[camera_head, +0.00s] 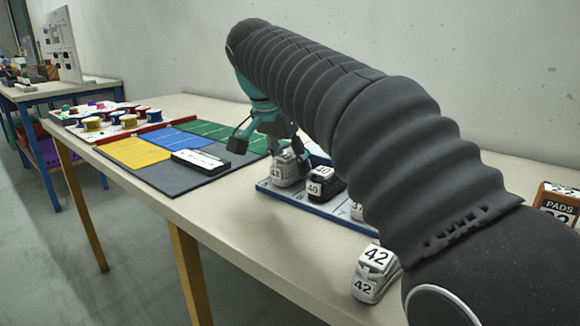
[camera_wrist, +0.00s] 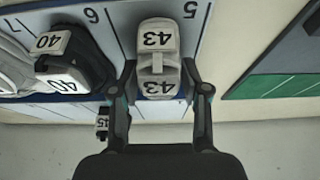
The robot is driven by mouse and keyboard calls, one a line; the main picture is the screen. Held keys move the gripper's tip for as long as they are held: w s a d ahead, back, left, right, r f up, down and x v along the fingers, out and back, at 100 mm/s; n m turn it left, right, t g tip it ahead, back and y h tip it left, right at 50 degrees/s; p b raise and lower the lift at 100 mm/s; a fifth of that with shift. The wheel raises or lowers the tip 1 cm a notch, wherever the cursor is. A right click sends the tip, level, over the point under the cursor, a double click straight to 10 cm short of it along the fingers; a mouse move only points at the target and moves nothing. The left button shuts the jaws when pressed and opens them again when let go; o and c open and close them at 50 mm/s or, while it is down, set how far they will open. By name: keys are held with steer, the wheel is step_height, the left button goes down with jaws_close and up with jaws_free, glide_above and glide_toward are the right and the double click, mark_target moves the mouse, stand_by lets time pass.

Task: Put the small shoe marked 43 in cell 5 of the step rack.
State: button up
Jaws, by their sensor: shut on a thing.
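The small grey shoe marked 43 (camera_head: 286,170) is upright at the left end of the step rack (camera_head: 318,209). In the wrist view the shoe (camera_wrist: 158,48) lies between the two fingers of my gripper (camera_wrist: 159,84), which is shut on it. The shoe is over the strip beside the printed 5 on the rack (camera_wrist: 205,22), right of the line by the 6. I cannot tell whether its sole touches the rack. A black shoe marked 40 (camera_head: 325,184) stands beside it, also in the wrist view (camera_wrist: 75,60). My arm hides much of the rack.
A grey-white shoe marked 42 (camera_head: 375,272) stands near the table's front edge. A pale shoe (camera_head: 357,211) on the rack is partly hidden. Left of the rack are a coloured mat (camera_head: 140,153) and a black-and-white box (camera_head: 200,161). A PADS box (camera_head: 557,203) stands right.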

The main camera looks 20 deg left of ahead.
steer(key=shift+f, duration=0.25)
steer(key=o, duration=1.1)
steer(key=shift+o, duration=0.2)
steer(key=shift+r, duration=0.1)
steer(key=p+v, duration=0.3)
steer(key=v, duration=0.9)
steer(key=shift+p, duration=0.4)
steer(key=shift+s+r, duration=0.1)
